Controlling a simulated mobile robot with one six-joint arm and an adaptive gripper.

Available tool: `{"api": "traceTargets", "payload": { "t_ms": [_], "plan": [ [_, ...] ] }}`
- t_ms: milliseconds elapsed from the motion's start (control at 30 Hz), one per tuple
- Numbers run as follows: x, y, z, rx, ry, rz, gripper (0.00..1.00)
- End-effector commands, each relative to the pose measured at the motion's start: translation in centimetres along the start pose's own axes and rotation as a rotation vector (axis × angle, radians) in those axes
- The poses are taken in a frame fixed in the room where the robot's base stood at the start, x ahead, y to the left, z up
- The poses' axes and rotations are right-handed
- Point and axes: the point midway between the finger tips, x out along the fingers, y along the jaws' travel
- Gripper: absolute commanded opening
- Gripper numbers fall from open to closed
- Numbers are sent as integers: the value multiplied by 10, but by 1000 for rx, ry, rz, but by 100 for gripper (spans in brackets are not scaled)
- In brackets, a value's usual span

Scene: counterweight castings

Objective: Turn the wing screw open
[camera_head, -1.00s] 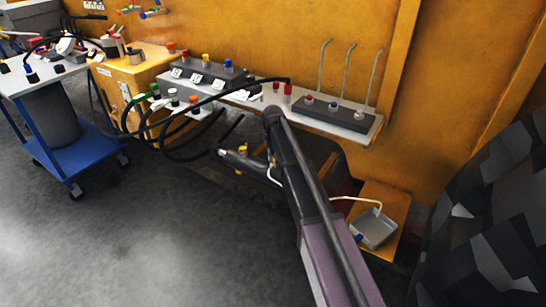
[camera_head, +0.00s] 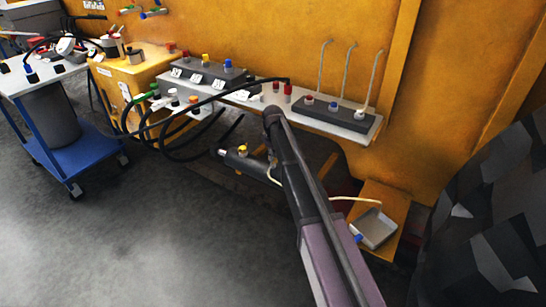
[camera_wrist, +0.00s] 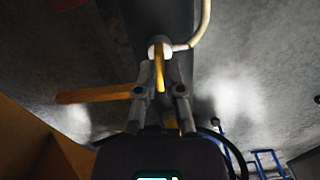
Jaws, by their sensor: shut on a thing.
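The wing screw (camera_wrist: 158,72) shows in the wrist view as a thin yellow wing below a pale round fitting (camera_wrist: 160,48). My gripper (camera_wrist: 160,73) is shut on the wing, with a finger on each side of it. The fitting is on a dark cylinder (camera_wrist: 155,18), and a pale hose (camera_wrist: 204,20) curves away from it. In the head view the dark cylinder (camera_head: 240,161) lies under the yellow machine's ledge.
A yellow-orange bar (camera_wrist: 95,95) lies left of my gripper in the wrist view. In the head view, the pale hose (camera_head: 348,199) runs to a grey tray (camera_head: 374,230) at lower right. Black cables (camera_head: 180,150) hang at left. The front left floor is clear.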

Motion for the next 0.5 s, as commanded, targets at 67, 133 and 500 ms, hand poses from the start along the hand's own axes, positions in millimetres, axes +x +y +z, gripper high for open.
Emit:
{"api": "traceTargets", "payload": {
  "t_ms": [67,133,500],
  "plan": [
    [0,1,1,-39,-3,1,0],
    [0,1,1,-66,-3,1,0],
    [0,1,2,-113,-3,1,0]
  ]
}}
